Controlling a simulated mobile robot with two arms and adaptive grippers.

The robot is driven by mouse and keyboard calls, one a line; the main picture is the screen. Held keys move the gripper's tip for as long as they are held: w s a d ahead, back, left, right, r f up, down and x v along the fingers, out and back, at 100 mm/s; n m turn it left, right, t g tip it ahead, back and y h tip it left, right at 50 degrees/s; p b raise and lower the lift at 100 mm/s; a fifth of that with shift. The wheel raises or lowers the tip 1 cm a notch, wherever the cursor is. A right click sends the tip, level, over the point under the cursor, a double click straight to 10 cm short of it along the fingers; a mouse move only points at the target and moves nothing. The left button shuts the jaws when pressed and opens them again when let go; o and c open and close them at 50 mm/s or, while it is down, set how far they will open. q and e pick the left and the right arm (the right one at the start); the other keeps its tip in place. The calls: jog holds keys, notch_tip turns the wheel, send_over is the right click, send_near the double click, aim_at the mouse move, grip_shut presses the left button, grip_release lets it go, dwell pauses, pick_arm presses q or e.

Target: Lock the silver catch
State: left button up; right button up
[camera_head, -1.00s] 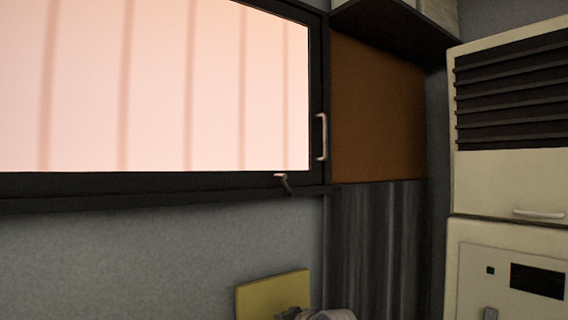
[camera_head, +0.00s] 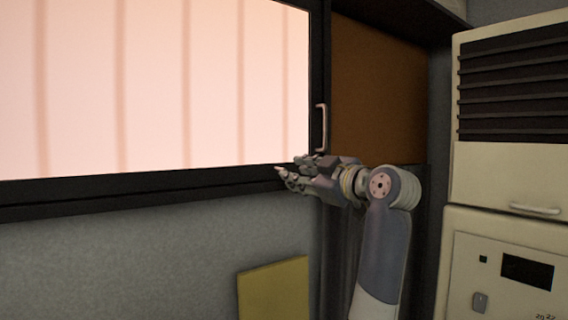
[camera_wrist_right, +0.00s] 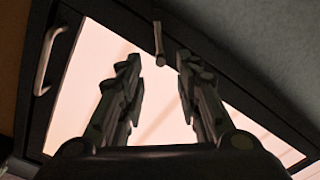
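The silver catch (camera_wrist_right: 158,40) is a short thin bar on the dark window frame. In the right wrist view it lies between the two fingertips of my right gripper, around their far ends. I cannot tell whether a finger touches it. My right gripper (camera_wrist_right: 156,66) is open with nothing gripped. In the head view my right gripper (camera_head: 292,168) is at the lower right corner of the window, pointing left, and it covers most or all of the catch. My left gripper is not in view.
A silver pull handle (camera_head: 322,127) stands upright on the window's right frame (camera_head: 318,60), just above my right gripper. A brown panel (camera_head: 378,100) is to its right. A yellow board (camera_head: 274,290) is below. A cream cabinet (camera_head: 510,180) stands at far right.

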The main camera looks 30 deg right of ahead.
jog(key=shift+w+a+p, duration=0.25)
jog(key=shift+w+p, duration=0.45)
jog(key=shift+w, duration=0.85)
jog(key=shift+w+a+p, duration=0.2)
jog(key=shift+w+p, duration=0.45)
jog(key=shift+w, duration=0.85)
grip_shut()
